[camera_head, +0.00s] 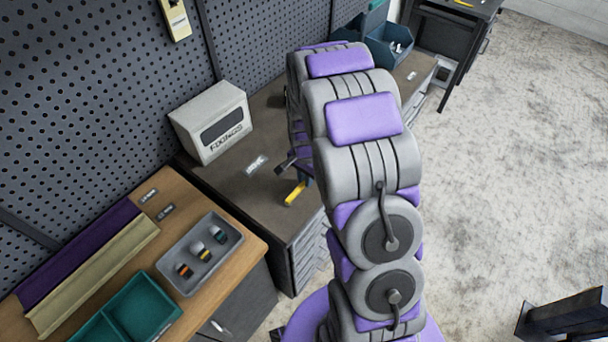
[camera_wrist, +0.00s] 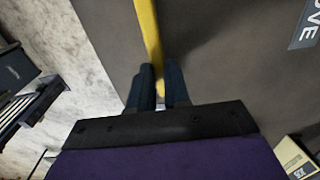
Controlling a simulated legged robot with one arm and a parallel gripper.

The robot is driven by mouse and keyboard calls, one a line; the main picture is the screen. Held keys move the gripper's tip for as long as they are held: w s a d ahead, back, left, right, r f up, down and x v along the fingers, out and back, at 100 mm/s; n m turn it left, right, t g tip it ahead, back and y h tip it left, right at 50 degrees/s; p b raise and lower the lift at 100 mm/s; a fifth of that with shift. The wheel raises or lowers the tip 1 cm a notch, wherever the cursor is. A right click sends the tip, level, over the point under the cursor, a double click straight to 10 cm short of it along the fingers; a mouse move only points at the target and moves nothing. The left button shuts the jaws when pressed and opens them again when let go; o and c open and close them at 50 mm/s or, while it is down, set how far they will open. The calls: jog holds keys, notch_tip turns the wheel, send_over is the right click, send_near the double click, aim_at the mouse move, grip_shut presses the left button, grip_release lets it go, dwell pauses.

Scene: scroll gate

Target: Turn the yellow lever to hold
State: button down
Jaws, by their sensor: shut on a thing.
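The yellow lever (camera_head: 295,194) shows as a short bar near the front edge of the dark workbench, beside my arm. In the wrist view the yellow lever (camera_wrist: 148,35) runs from the top edge down between my gripper's dark blue fingers. My gripper (camera_wrist: 160,74) is shut on the lever, one finger on each side of it. In the head view my arm hides most of the gripper and the lever's mount. A label (camera_wrist: 304,24) ending in "OVE" is partly visible at the upper right of the wrist view.
A grey "FIXINGS" box (camera_head: 205,108) stands at the back of the dark bench (camera_head: 230,183), by a small label (camera_head: 256,164). A wooden bench (camera_head: 232,234) at left holds a grey tray (camera_head: 165,268) and a green tray (camera_head: 140,312). Open concrete floor (camera_head: 510,180) lies to the right.

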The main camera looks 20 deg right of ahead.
dwell(0.3)
jog(key=c, duration=1.1)
grip_release()
notch_tip(320, 180, up, 17)
jog(key=shift+r+p, duration=0.1)
jog(key=shift+p, duration=1.1)
